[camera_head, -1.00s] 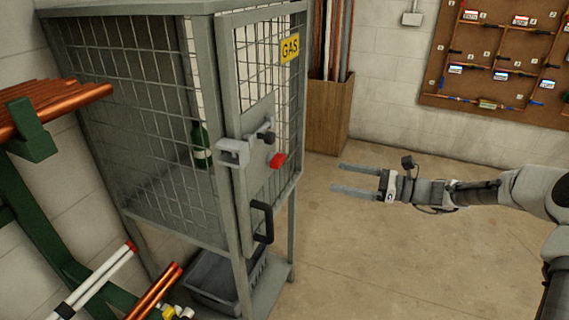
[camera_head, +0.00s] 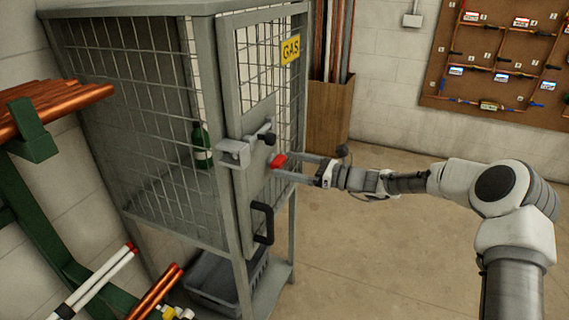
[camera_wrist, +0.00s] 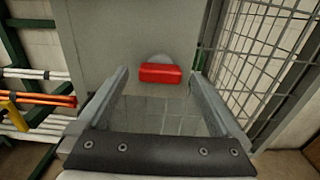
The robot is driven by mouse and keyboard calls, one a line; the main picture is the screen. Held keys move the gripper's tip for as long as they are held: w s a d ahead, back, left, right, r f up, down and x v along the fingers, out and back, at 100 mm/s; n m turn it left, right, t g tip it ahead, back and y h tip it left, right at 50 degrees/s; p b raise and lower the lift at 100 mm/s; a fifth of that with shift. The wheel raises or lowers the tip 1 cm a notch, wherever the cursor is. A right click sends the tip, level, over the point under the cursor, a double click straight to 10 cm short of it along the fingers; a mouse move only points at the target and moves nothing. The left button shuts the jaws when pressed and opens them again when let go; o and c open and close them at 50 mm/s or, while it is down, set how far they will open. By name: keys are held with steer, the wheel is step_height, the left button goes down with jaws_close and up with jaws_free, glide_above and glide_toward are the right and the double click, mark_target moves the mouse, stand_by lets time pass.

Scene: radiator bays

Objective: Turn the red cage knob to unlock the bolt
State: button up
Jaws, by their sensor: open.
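The red knob (camera_head: 278,161) is on the grey lock plate of the gas cage door (camera_head: 257,185). In the wrist view the red knob (camera_wrist: 161,73) is a bar lying level, in front of a pale round base. My gripper (camera_head: 290,168) is at the door with its fingers pointing at the knob. In the wrist view my gripper (camera_wrist: 158,80) is open, with one finger on each side of the knob and a gap on both sides. The bolt (camera_head: 262,136) with a dark round handle is above the knob, running to a grey bracket (camera_head: 234,153) on the frame.
A black door handle (camera_head: 263,222) is below the knob. A green bottle (camera_head: 201,146) stands inside the mesh cage. A wooden bin (camera_head: 329,115) of pipes stands behind. A rack with copper pipes (camera_head: 55,103) is at the left. The floor at the right is clear.

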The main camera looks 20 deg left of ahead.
steer(key=shift+w+a, duration=0.1)
steer(key=shift+a, duration=0.8)
steer(key=shift+c, duration=0.3)
steer(key=c, duration=1.3)
